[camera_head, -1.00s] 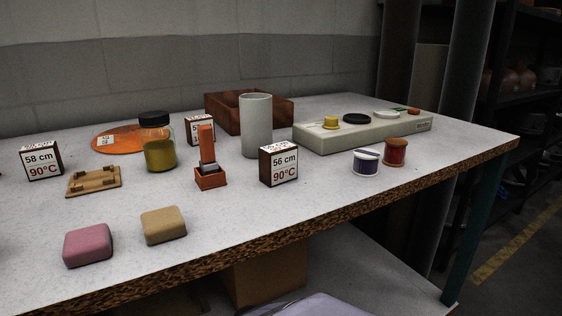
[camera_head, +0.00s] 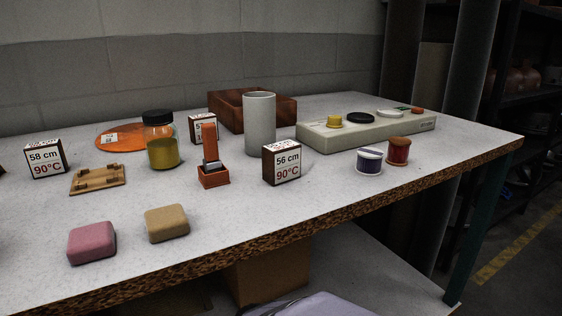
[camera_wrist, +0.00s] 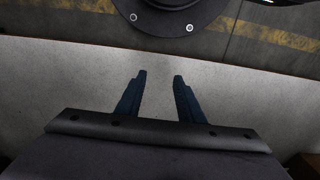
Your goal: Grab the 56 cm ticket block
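The 56 cm ticket block (camera_head: 282,162) is a dark brown cube with a white face reading "56 cm 90°C". In the head view it stands upright on the table right of centre, in front of the grey cylinder (camera_head: 259,125). A 58 cm block (camera_head: 46,158) stands at the far left. Another ticket block (camera_head: 203,129) stands behind the orange stamp, partly hidden by it. My gripper (camera_wrist: 160,76) shows only in the wrist view. Its two dark blue fingers are apart with nothing between them. No ticket block shows in the wrist view.
An orange stamp (camera_head: 212,165) stands left of the 56 cm block, thread spools (camera_head: 369,160) to its right. A beige control panel (camera_head: 365,132) and brown box (camera_head: 229,106) are behind. The table (camera_head: 240,216) is bare before the block, ending at a rough front edge.

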